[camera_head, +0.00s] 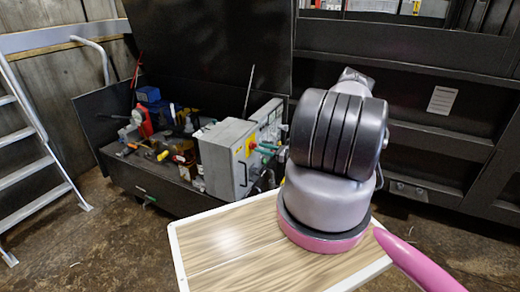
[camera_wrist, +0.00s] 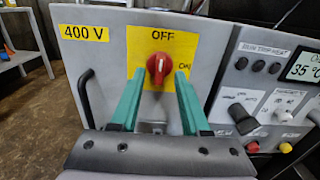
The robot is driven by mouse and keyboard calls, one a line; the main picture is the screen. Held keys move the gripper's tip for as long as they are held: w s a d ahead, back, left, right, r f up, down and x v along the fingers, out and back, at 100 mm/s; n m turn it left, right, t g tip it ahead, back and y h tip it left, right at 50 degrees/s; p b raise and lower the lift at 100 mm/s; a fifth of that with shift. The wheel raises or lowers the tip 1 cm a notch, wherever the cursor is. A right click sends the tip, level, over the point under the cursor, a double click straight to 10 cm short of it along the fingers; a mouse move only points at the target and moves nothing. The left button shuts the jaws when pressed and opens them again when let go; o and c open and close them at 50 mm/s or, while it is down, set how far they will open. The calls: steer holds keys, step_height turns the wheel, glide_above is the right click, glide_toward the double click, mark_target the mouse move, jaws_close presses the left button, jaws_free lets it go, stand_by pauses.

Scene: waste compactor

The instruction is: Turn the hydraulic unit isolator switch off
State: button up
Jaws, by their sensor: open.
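The isolator switch (camera_wrist: 159,66) is a red rotary knob on a yellow plate (camera_wrist: 176,41) marked OFF at the top, with a second label on the right that looks like "ON". The plate sits on the front of a grey electrical box (camera_wrist: 95,60), which also shows in the head view (camera_head: 221,158). My gripper (camera_wrist: 160,75) is open, with its two green fingers pointing at the panel, one on each side below the knob. The knob shows between the fingertips. I cannot tell whether a finger touches it. In the head view my arm hides part of the scene.
A yellow 400 V label (camera_wrist: 85,33) and a black handle (camera_wrist: 86,92) are on the box's left side. A control panel (camera_wrist: 265,85) with knobs, buttons and a display stands to the right. A metal ladder (camera_head: 35,140) is at far left, with open floor before it.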

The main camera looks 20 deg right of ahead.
steer(key=v, duration=0.9)
steer(key=shift+s, duration=0.2)
steer(key=shift+d, duration=0.15)
steer(key=a+r+n+g, duration=0.4)
steer(key=a+r+n, duration=0.1)
steer(key=r, duration=0.7)
steer(key=s+a+r+n+g+h, duration=0.1)
steer(key=a+r+n+g, duration=0.35)
steer(key=r, duration=0.65)
steer(key=a+r+n+g, duration=0.4)
steer(key=a+r+n, duration=0.15)
steer(key=r, duration=0.65)
steer(key=s+a+r+n+h, duration=0.5)
steer(key=s+a+r, duration=0.3)
steer(key=s+r, duration=0.5)
steer(key=s+a+r+n+t+h, duration=0.1)
steer(key=s+r+n+t, duration=0.1)
steer(key=s+r, duration=0.2)
steer(key=s+a+r+n+t+h, duration=0.1)
steer(key=s+r+n+t+h, duration=0.1)
steer(key=s, duration=0.7)
step_height(320, 180, up, 2)
steer(key=shift+s+a+r+t, duration=0.2)
steer(key=shift+a+t, duration=0.1)
steer(key=shift+t, duration=0.45)
